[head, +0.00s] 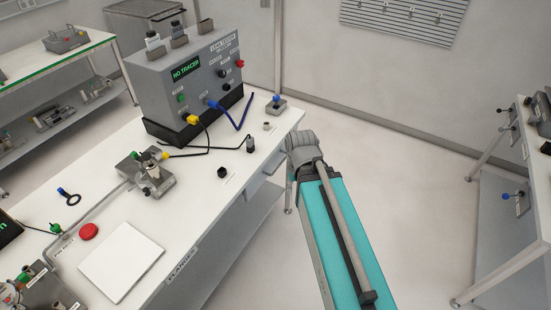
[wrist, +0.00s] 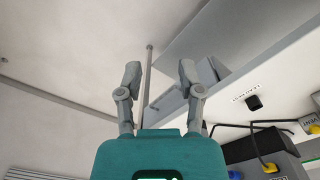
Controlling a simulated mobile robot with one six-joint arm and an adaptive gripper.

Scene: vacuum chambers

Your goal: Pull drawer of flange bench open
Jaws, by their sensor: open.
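The flange bench (head: 205,190) has a white top and a "FLANGES" label on its front edge, at the left and middle of the head view. A grey drawer-like box (wrist: 172,103) shows under the bench edge in the wrist view; a small part under the top (head: 265,168) in the head view may be the same drawer. Whether it is shut I cannot tell. My gripper (wrist: 157,75) is open and empty in the wrist view, its two fingers either side of the box's line of sight. Contact is not visible.
A leak tester (head: 195,80) reading "NO TRACER" stands on the bench, with cables and small fittings around it. A red button (head: 89,231) and a white plate (head: 122,262) lie nearer. Another bench (head: 520,190) stands at the right. The floor (head: 400,180) between is clear.

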